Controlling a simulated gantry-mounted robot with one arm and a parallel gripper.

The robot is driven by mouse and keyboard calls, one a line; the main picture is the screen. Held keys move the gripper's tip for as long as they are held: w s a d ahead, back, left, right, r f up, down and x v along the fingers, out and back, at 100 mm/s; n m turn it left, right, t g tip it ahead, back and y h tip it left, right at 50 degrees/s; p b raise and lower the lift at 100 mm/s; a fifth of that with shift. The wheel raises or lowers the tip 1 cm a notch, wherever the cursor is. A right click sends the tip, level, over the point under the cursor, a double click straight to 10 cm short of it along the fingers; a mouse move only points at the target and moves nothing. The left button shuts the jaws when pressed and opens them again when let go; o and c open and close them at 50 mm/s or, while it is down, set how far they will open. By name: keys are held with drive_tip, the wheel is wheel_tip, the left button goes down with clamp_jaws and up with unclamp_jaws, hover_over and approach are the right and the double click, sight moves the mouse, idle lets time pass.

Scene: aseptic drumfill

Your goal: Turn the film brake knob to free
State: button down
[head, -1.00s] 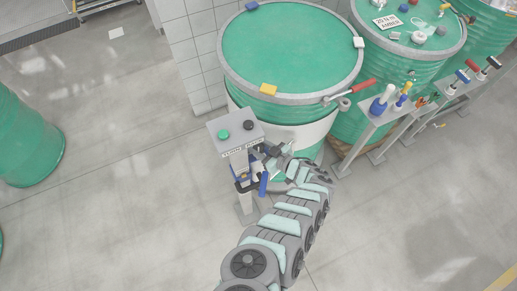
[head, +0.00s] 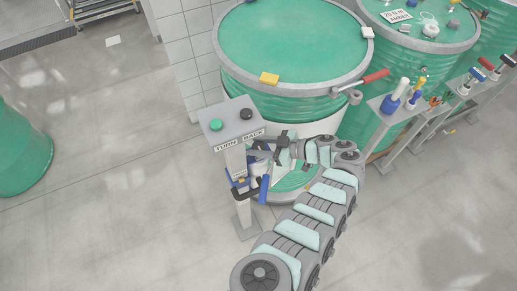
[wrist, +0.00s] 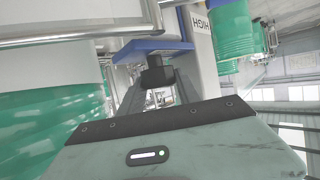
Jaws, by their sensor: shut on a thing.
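A grey post (head: 241,214) stands in front of the big green drum, with a "TURN BACK" label on its control box (head: 232,120). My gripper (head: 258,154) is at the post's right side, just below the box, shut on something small. In the wrist view, a dark knob (wrist: 157,74) sits under a blue plate (wrist: 153,47), between my dark fingers. It appears to be the held thing. Its pointer and setting cannot be read. A blue handle (head: 264,189) hangs just below my gripper in the head view.
The box carries a green button (head: 215,125) and a black button (head: 246,114). The green drum (head: 290,45) stands close behind, with a red-handled tool (head: 372,77) at its rim. Tool stands (head: 400,105) are at the right.

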idle(0.4)
drive_tip(key=c, duration=1.1)
unclamp_jaws()
drive_tip(key=v, duration=1)
drive_tip(key=shift+s+d+r+b, duration=0.1)
drive_tip(key=shift+s+d+b, duration=0.05)
drive_tip(key=shift+d+b, duration=0.2)
